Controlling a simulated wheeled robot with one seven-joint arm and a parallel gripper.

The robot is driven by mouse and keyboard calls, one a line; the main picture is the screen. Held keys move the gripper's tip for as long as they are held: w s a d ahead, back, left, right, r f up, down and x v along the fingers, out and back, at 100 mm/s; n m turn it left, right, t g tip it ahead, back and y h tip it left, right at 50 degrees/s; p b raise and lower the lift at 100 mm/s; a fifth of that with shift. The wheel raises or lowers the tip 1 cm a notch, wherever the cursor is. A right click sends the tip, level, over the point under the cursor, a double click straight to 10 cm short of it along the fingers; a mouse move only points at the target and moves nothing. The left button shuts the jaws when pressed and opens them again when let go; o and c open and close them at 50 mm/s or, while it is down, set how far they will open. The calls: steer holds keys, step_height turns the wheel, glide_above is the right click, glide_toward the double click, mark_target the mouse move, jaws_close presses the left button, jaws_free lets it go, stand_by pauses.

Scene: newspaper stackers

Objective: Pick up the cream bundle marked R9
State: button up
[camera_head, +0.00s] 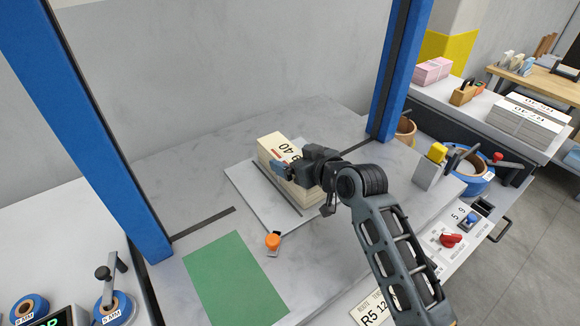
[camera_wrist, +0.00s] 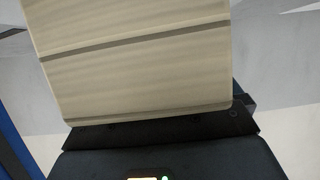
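A cream bundle (camera_head: 273,146) with dark printing on top lies on a grey plate (camera_head: 243,183) on the worktable. I can read "40" and part of a "9"; my arm hides the rest of its marking. My gripper (camera_head: 294,168) is at the bundle, over its right part in the head view. In the wrist view the cream bundle (camera_wrist: 140,60) fills the upper middle, right against the dark gripper body, with darker bands across it. The fingertips are hidden, so I cannot tell whether they are closed on the bundle.
Blue posts (camera_head: 95,130) and (camera_head: 402,70) frame the table. A green mat (camera_head: 235,280) and an orange knob (camera_head: 273,241) lie in front of the plate. A yellow-topped block (camera_head: 428,172) stands right. White bundles (camera_head: 528,120) and a pink bundle (camera_head: 432,71) sit on a back-right counter.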

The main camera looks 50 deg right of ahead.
steer(key=c, duration=1.6)
steer(key=shift+r, duration=0.15)
jaws_close()
steer(key=shift+r, duration=0.1)
